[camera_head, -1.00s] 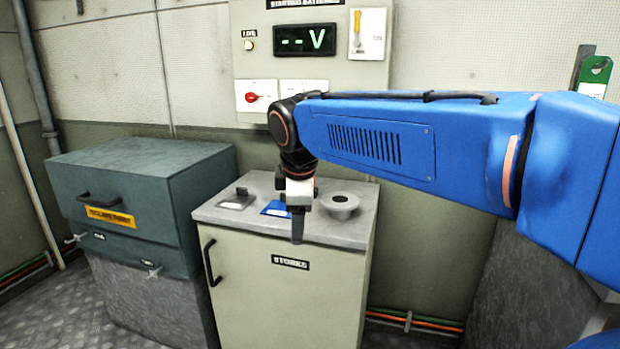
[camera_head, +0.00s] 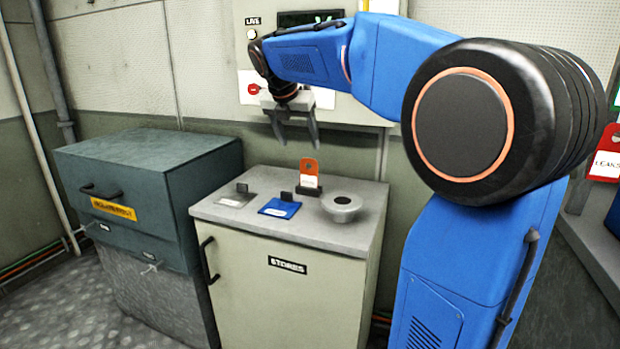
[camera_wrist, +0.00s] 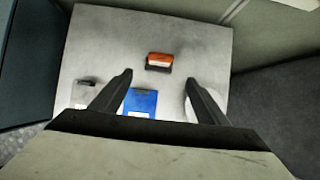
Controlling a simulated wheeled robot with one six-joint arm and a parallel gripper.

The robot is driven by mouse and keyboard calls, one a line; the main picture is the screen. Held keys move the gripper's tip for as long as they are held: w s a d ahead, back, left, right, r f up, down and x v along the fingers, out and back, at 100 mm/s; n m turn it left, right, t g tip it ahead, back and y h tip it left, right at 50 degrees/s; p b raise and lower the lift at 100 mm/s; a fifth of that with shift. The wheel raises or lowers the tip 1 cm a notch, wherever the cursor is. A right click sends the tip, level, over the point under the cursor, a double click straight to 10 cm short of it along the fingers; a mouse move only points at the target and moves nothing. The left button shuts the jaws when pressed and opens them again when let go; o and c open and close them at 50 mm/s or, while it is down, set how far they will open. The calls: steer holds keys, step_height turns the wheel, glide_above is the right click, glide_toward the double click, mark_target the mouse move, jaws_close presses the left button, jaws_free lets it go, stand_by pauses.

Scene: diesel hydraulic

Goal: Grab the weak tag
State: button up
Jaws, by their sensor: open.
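An orange-topped tag (camera_head: 309,167) with a white lower part stands upright at the back of the stores cabinet top (camera_head: 225,222). Its lettering is too small to read, so I cannot confirm that it is the weak tag. My gripper (camera_head: 297,143) is open and empty, fingers pointing down, above the cabinet top near the orange tag. In the wrist view the orange tag (camera_wrist: 159,60) lies just beyond the space between my fingertips (camera_wrist: 159,75). No contact shows.
A blue card with a dark grip (camera_head: 280,208), a grey card with a dark grip (camera_head: 235,200) and a round grey cup (camera_head: 342,207) sit on the cabinet. A teal box (camera_head: 150,155) stands left. A red LEAKS tag (camera_head: 606,160) hangs right. A wall panel (camera_head: 345,100) is behind.

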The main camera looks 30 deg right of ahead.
mark_target(309, 171)
steer(key=x, duration=1.5)
steer(key=shift+w+d+f, duration=0.1)
steer(key=shift+w+f, duration=0.05)
steer(key=c, duration=1.1)
